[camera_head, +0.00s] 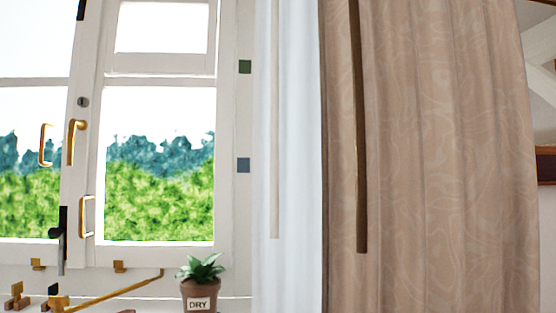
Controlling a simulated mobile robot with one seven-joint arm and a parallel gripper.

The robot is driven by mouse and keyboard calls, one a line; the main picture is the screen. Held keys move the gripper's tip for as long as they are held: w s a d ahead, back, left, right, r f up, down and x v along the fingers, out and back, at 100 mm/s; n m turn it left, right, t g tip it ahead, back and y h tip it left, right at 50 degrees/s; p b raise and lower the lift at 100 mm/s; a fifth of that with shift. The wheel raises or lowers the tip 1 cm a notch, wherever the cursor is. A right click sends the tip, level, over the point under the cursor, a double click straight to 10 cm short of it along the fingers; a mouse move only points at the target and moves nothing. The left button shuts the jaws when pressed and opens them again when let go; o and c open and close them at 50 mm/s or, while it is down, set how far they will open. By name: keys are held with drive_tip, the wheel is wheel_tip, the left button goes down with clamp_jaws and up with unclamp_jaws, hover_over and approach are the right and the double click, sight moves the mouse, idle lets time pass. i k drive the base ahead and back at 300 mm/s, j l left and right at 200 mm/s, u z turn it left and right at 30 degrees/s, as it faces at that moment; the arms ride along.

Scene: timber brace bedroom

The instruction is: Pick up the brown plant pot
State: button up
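A brown plant pot (199,294) stands at the bottom edge of the head view, left of the curtains and below the window. It has a white label reading "DRY" and a green leafy plant (202,269) growing out of it. The pot's base is cut off by the frame edge or hidden, so what it stands on is hard to tell. My gripper is not in view.
A white-framed window (160,150) with brass handles (76,140) fills the left. A brass stay bar (115,291) runs just left of the pot. A white sheer curtain (290,150) and a patterned brown curtain (430,150) hang to the right.

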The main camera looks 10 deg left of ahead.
sight(200, 291)
drive_tip(key=j+z, duration=0.4)
drive_tip(key=j, duration=0.6)
drive_tip(key=j+z, duration=0.4)
drive_tip(key=j, duration=0.6)
drive_tip(key=k, duration=0.05)
